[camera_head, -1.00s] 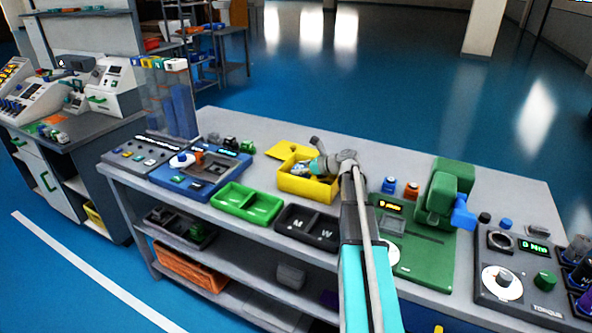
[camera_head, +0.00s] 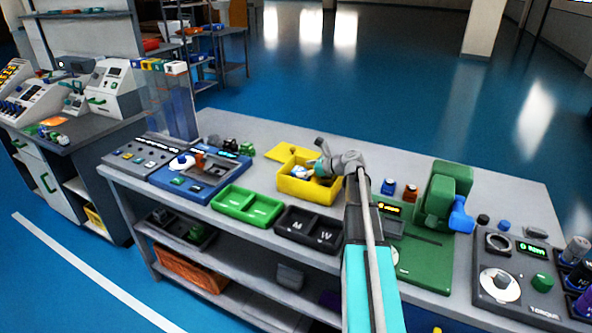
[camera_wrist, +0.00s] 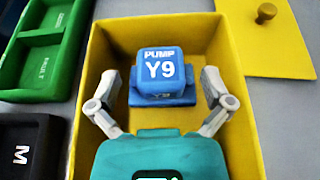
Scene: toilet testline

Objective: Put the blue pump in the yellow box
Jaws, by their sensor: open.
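The blue pump (camera_wrist: 160,77), marked "PUMP Y9", is inside the yellow box (camera_wrist: 98,70) in the wrist view, seen from above. My gripper (camera_wrist: 160,95) is open, with one finger on each side of the pump and a visible gap to it. In the head view the yellow box (camera_head: 306,187) stands on the workbench with its lid open behind it. My gripper (camera_head: 319,167) is over the box there and hides part of its inside. A small blue and white patch shows in the box, too small to make out clearly.
A green two-part tray (camera_head: 247,205) and a black tray (camera_head: 309,228) marked M and W stand in front of the box. A green press machine (camera_head: 440,205) stands to the right.

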